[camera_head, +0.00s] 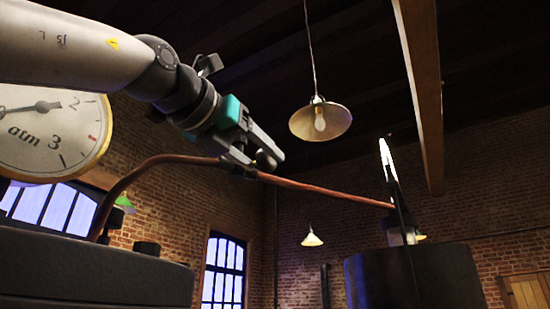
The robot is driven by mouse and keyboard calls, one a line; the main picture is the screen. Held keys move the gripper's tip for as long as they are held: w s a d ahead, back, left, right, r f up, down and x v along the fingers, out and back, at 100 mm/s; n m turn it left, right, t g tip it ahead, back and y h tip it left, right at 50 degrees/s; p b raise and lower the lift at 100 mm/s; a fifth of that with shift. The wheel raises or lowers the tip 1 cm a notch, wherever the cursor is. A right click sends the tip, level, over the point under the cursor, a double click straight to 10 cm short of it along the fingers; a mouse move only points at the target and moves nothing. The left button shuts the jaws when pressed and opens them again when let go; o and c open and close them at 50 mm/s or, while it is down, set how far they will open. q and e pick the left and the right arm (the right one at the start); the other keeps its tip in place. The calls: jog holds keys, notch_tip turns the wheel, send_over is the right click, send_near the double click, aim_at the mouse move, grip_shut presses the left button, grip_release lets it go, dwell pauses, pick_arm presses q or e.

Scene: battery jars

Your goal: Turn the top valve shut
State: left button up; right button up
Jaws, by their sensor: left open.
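My left gripper (268,160) is open at the copper pipe (320,190), near the pipe's bend, with its arm coming in from the upper left. The pipe rises from the dark vessel at left and slopes down to the right. No valve handle shows clearly. Small dark parts sit at the pipe by my gripper, and I cannot tell whether they are the valve or finger parts. I cannot tell whether the fingers touch anything. My right gripper is not in view.
A brass-rimmed gauge (45,135) marked "atm" is at left above a dark vessel (90,270). A dark cylindrical tank (440,278) stands at right, with a thin upright part (388,165) above it. A lamp (320,121) hangs to the right of my gripper.

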aim_at(274, 169)
pick_arm(q)
jog(key=p+x, duration=0.3)
jog(key=shift+w+d+r, duration=0.1)
jog(key=shift+w, duration=0.15)
jog(key=shift+p+x, duration=0.65)
jog(key=shift+x, duration=0.5)
jog(key=shift+s, duration=0.1)
grip_shut()
